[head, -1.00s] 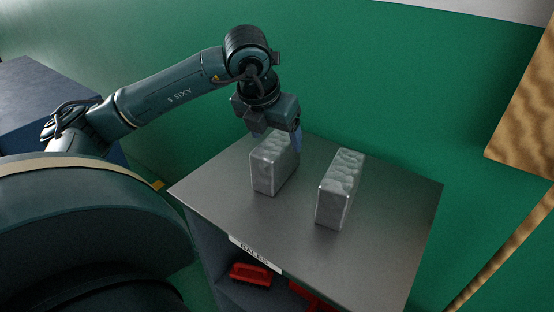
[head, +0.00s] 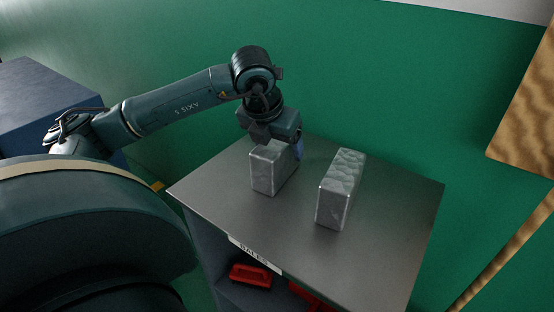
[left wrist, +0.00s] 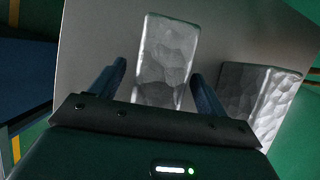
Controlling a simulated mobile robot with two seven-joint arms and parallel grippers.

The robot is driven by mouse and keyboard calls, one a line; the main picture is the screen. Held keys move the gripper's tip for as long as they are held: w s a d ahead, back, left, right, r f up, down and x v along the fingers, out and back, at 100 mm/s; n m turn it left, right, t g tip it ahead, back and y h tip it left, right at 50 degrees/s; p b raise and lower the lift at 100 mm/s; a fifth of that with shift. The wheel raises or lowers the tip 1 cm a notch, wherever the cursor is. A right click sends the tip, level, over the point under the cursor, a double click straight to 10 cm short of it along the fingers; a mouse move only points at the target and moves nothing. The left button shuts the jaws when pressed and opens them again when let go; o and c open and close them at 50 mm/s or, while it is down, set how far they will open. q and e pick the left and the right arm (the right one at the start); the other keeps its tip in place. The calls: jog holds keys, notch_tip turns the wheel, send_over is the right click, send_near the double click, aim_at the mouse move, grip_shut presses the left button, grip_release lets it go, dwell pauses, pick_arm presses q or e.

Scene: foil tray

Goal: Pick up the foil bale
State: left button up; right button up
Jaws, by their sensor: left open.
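Two silver foil bales stand on the grey table top (head: 225,195). The left bale (head: 268,172) is near the table's back left; the right bale (head: 335,198) stands apart from it, nearer the middle. My left gripper (head: 283,146) is open, pointing down over the left bale, and hides part of its top. In the left wrist view the left gripper's fingers (left wrist: 160,82) are spread on either side of one bale (left wrist: 166,60), with a gap on each side. The other bale (left wrist: 252,95) lies to the right, outside the fingers. My right gripper is not in view.
The table front bears a white label (head: 255,254) reading BALES. Below it is a shelf with red items (head: 250,274). A dark blue box (head: 45,92) stands at the left, and a wooden panel (head: 525,110) at the right. The table's front right is clear.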

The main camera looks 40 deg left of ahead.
pick_arm(q)
jog(key=shift+f, duration=0.1)
dwell(0.3)
jog(key=c, duration=1.2)
